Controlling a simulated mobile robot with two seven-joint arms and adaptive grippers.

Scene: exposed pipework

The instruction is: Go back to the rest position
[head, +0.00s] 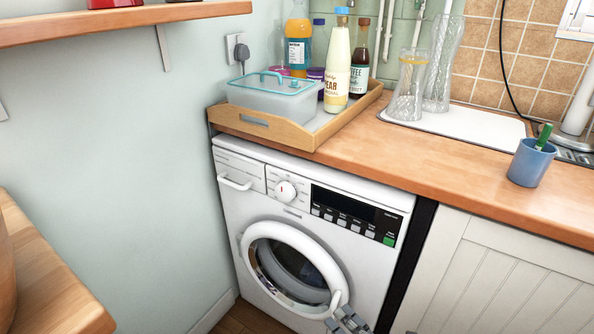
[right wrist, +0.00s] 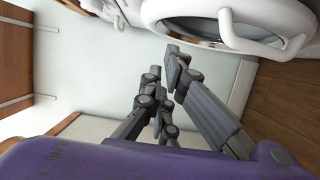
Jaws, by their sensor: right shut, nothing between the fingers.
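My right gripper (head: 347,322) shows at the bottom edge of the head view, in front of the lower right of the washing machine door (head: 252,240). It is shut with nothing held. In the right wrist view its grey fingers (right wrist: 165,78) point toward the pale wall, and the white door (right wrist: 226,30) with its handle is at the top right. A clear gap shows between fingers and door in that view. The door looks closed against the white washing machine (head: 235,160). My left gripper is not in view.
A wooden counter (head: 420,150) runs above the machine. It bears a wooden tray (head: 255,125) with a lidded box and bottles, glass vases (head: 408,90) and a blue cup (head: 530,163). A shelf (head: 120,22) juts out at upper left, a wooden top (head: 50,280) at lower left.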

